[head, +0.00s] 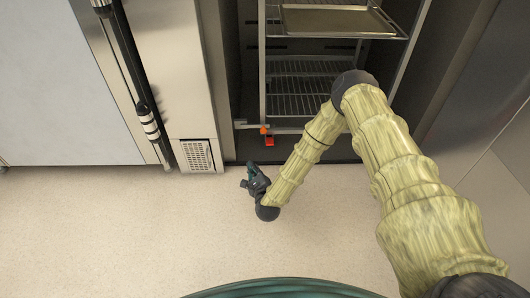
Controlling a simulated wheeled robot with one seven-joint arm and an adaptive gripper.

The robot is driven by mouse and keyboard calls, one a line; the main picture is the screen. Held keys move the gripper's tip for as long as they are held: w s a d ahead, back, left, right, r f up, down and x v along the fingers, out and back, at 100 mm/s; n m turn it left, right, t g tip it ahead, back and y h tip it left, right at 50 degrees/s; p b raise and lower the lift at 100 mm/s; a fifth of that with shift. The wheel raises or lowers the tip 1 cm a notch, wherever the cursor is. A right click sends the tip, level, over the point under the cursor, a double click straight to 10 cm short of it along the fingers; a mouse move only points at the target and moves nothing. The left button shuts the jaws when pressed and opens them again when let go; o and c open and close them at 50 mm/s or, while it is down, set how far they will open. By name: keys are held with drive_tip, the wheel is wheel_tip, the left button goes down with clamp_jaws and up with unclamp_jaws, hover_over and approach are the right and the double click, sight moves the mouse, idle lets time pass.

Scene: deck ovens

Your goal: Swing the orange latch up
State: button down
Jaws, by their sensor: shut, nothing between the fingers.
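The orange latch (269,141) is a small bright piece at the lower left corner of the wire rack's frame, just inside the oven opening. It appears to hang down from an orange mount beside the rack's post. My gripper (250,174) is below and slightly left of the latch in the picture, apart from it. The gripper is dark, shut and empty, and nothing covers the latch. Its fingers point toward the oven.
The rack (295,95) stands in the open oven, with a metal tray (325,20) on an upper shelf. A vented panel (197,155) and a black vertical bar (135,80) stand left. The pale floor (100,230) is clear.

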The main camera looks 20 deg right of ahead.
drive_tip(key=w+d+f+m+t+h+b, duration=0.3)
drive_tip(key=w+d+f+m+h+b, duration=0.1)
drive_tip(key=w+d+f+m+b, duration=0.1)
drive_tip(key=w+d+m+b, duration=0.1)
drive_tip(key=d+m+b, duration=0.1)
drive_tip(key=m+b, duration=0.1)
drive_tip(key=shift+w+d+m+b, duration=0.25)
drive_tip(key=shift+d+m+b, duration=0.05)
drive_tip(key=shift+b, duration=0.1)
drive_tip(key=shift+w, duration=0.1)
drive_tip(key=b+x, duration=0.5)
drive_tip(key=x, duration=0.4)
drive_tip(key=shift+w+d+b, duration=0.2)
drive_tip(key=shift+w+b, duration=0.15)
drive_tip(key=shift+b, duration=0.05)
drive_tip(key=shift+r, duration=0.2)
